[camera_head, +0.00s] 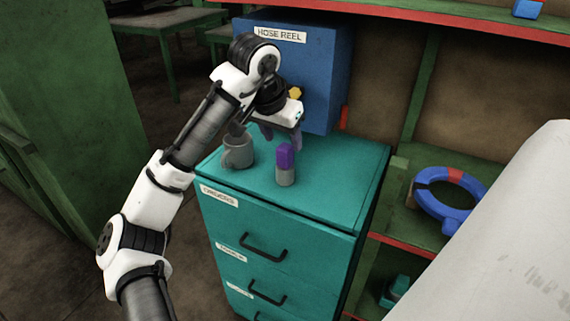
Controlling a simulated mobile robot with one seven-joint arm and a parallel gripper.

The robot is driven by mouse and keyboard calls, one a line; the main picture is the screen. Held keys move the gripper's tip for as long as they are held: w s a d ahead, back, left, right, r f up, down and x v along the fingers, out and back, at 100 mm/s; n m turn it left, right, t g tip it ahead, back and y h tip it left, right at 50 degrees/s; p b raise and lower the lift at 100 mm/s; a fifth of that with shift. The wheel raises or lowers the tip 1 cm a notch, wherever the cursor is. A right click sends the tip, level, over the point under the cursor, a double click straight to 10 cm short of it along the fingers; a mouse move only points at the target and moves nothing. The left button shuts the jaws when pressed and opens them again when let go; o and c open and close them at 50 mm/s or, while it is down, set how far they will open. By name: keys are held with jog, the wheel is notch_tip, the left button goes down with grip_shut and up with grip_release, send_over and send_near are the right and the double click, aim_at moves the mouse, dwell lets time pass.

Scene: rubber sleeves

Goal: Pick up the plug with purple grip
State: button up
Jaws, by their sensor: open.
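The plug with the purple grip (285,157) stands upright on the teal drawer cabinet (335,187). Its lower part is grey and its top is purple. My gripper (281,138) is open and hangs over the cabinet top, just above and behind the plug in the picture. Its fingers point down and look empty. I cannot tell the exact gap between the fingers and the plug.
A grey mug (238,152) stands on the cabinet just left of the plug. A blue box labelled HOSE REEL (320,70) rises behind. The cabinet top is clear to the right. Green shelves on the right hold a blue ring-shaped thing (433,203).

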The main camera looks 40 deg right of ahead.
aim_at(285, 146)
jog(key=shift+p+x, duration=0.75)
jog(key=shift+x, duration=2.4)
jog(key=shift+a, duration=0.1)
jog(key=shift+c, duration=0.3)
jog(key=c, duration=1.2)
jog(key=shift+o, duration=0.2)
